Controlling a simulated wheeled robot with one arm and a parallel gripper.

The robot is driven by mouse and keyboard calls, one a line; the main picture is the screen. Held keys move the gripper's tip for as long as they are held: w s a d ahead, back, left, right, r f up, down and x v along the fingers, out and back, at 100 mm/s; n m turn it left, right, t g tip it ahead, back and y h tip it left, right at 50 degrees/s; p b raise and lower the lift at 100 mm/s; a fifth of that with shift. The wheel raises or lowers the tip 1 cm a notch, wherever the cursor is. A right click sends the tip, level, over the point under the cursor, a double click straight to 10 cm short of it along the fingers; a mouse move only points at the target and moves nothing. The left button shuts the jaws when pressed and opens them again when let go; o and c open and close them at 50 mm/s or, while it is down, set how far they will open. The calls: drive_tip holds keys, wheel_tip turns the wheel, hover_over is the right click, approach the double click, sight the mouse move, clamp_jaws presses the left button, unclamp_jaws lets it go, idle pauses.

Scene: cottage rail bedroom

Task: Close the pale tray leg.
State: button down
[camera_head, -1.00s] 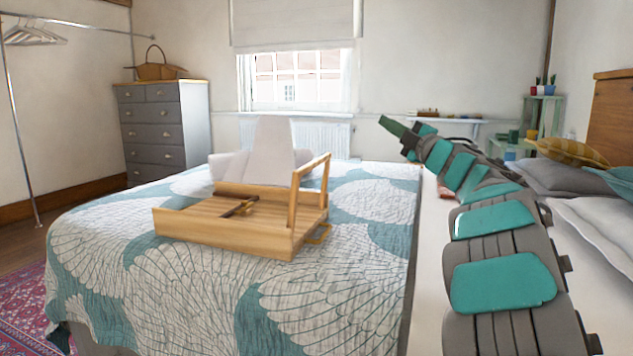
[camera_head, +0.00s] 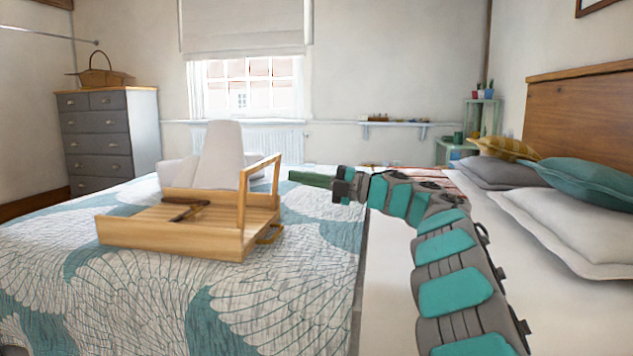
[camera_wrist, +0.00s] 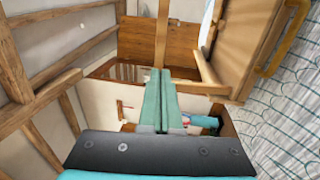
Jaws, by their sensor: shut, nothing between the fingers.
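A pale wooden bed tray (camera_head: 170,235) lies on the bed. Its pale tray leg (camera_head: 242,200), a frame with two posts and a top bar, stands upright at the tray's right end. My gripper (camera_head: 308,179) is right of the leg and apart from it in the head view, pointing left. In the wrist view its teal fingers (camera_wrist: 160,85) are together and empty. The tray also shows at the upper right of the wrist view (camera_wrist: 245,45), with a looped handle (camera_wrist: 288,38). I cannot tell the distance between fingertips and leg.
A white padded object (camera_head: 222,155) stands behind the tray. The patterned quilt (camera_head: 290,300) is clear in front of the tray. Grey and teal pillows (camera_head: 590,185) lie by the wooden headboard (camera_head: 585,110) at the right.

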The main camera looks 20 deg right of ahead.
sight(258, 169)
drive_tip(key=x, duration=0.7)
drive_tip(key=shift+a+r, duration=0.1)
drive_tip(key=shift+a, duration=0.05)
